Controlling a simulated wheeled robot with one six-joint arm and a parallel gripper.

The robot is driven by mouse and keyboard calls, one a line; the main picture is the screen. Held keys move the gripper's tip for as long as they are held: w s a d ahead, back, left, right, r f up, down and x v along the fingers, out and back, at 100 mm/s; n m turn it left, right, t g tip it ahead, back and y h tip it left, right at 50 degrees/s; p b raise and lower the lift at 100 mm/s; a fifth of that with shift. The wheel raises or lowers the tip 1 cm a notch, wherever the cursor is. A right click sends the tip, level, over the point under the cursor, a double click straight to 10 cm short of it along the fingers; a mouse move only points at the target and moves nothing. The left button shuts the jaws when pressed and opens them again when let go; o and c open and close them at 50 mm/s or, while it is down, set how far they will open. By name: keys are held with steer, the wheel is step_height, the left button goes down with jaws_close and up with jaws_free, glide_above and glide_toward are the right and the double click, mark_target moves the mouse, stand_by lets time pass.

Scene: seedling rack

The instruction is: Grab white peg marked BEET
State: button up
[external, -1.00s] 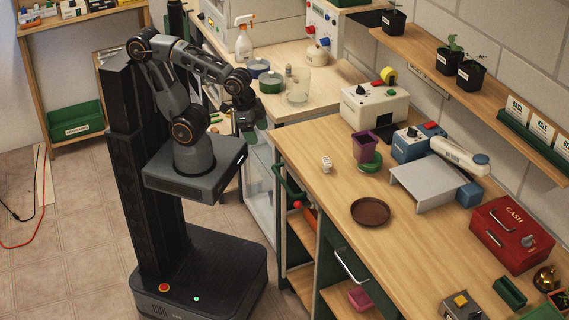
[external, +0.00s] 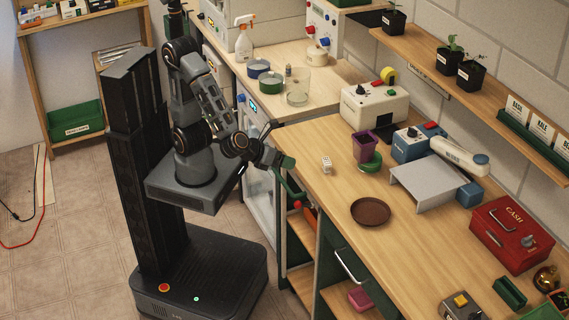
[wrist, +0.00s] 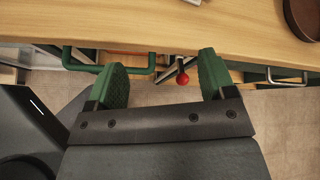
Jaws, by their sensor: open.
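I cannot make out a white peg marked BEET in either view. A small white dotted block (external: 326,164) lies on the wooden bench, but I can read no BEET mark on it. A white edge also shows at the top of the wrist view (wrist: 193,1). My gripper (external: 287,168) is at the bench's near left edge, left of the block.
A brown saucer (external: 370,201) lies on the bench (external: 310,140). A purple pot (external: 365,146) stands behind it. Below the bench edge are a green handle (wrist: 110,69) and a red knob (wrist: 183,78). White labels (external: 541,128) stand on the shelf at right. The bench's front middle is clear.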

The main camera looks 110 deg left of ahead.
mark_target(323, 161)
steer(key=w+a+m+t, duration=0.1)
steer(key=w+m, duration=0.1)
steer(key=w, duration=0.1)
steer(key=w+a+m, duration=0.1)
steer(key=w+m, duration=0.1)
steer(key=w, duration=0.1)
steer(key=w+a+m+t+b, duration=0.1)
steer(key=w+m, duration=0.1)
steer(key=shift+w+a+f+t, duration=0.2)
steer(key=shift+w+t, duration=0.1)
steer(key=shift+w, duration=0.1)
steer(key=shift+x, duration=2.85)
steer(key=shift+r, duration=0.15)
steer(key=c, duration=1)
steer(key=shift+r, duration=0.1)
